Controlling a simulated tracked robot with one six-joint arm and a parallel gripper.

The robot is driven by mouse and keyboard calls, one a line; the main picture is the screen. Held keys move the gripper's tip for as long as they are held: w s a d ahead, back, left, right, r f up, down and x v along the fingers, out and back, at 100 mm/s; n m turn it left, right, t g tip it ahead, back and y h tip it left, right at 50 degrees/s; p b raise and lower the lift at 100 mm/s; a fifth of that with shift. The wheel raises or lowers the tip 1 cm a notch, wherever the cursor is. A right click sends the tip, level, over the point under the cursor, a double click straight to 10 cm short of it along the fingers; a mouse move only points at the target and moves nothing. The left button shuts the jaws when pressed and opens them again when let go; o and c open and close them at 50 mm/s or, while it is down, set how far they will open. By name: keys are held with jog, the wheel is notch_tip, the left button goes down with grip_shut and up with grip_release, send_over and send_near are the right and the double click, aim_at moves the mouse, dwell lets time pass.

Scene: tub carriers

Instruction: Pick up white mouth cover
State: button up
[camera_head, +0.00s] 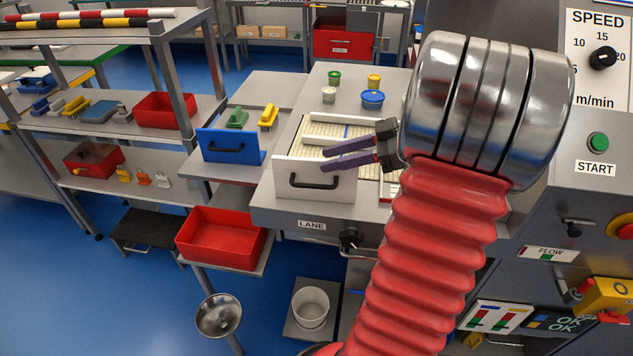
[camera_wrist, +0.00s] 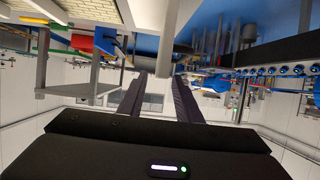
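The white mouth cover (camera_head: 315,184) is an upright white panel with a black handle (camera_head: 314,181) on its front. It stands at the front end of the lane, above the LANE label. My gripper (camera_head: 324,160) reaches in from the right, with its two dark fingers pointing left. In the picture the fingers overlap the cover's upper right part; I cannot tell how far apart they are in depth. In the wrist view my gripper (camera_wrist: 160,76) has its fingers apart with nothing held between them. The cover is not clearly visible there.
A blue panel with a handle (camera_head: 229,146) stands left of the lane. A green and a yellow brush lie behind it. Small tubs, including a blue one (camera_head: 372,98), stand beyond the lane. A red bin (camera_head: 220,238) sits below left. A control panel is on the right.

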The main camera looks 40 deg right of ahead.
aim_at(324, 159)
jog(key=shift+x, duration=2.65)
jog(key=shift+d, duration=0.15)
grip_shut()
